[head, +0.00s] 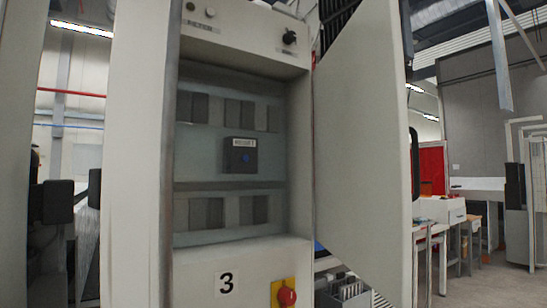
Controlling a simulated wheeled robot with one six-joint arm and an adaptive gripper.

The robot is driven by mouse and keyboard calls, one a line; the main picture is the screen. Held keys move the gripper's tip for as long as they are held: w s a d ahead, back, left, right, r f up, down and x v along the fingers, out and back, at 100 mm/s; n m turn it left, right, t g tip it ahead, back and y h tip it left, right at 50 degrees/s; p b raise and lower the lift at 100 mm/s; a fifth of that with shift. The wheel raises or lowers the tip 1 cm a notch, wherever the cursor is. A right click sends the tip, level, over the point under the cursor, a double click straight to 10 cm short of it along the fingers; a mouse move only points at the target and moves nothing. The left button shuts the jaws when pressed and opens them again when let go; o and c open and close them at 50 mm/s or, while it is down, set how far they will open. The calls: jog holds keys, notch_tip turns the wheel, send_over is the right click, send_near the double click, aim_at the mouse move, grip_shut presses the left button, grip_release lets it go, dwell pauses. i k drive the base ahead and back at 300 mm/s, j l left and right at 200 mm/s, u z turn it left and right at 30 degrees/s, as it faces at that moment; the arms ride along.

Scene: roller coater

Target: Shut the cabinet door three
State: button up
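The cabinet (255,264) with the label 3 stands upright in the middle of the head view, its front compartment exposed. A black handle (415,165) shows at the door's far right edge. The top of the door runs out of the picture. I cannot make out my gripper in this view.
A red emergency button (286,296) on a yellow plate sits low on the cabinet front. A black selector knob (290,37) is at its top right. Black boxy shapes (58,200) show at the left. Workbenches (440,211) and some open floor (495,286) lie at the right.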

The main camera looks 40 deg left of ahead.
aim_at(364, 197)
jog(key=i+l+u, duration=0.15)
jog(key=u, duration=0.35)
jog(key=i+l+u, duration=0.15)
jog(key=u, duration=0.3)
jog(key=i+l+u, duration=0.1)
jog(key=l+u, duration=0.55)
jog(key=u, duration=0.3)
jog(key=l+u, duration=0.15)
jog(key=l, duration=0.55)
jog(key=l+u, duration=0.15)
jog(key=l, duration=0.55)
jog(key=l+u, duration=0.15)
jog(key=l, duration=0.55)
jog(key=k+l+u, duration=0.15)
jog(key=l, duration=0.5)
jog(key=k+l, duration=0.1)
jog(key=l, duration=0.45)
jog(key=j, duration=0.4)
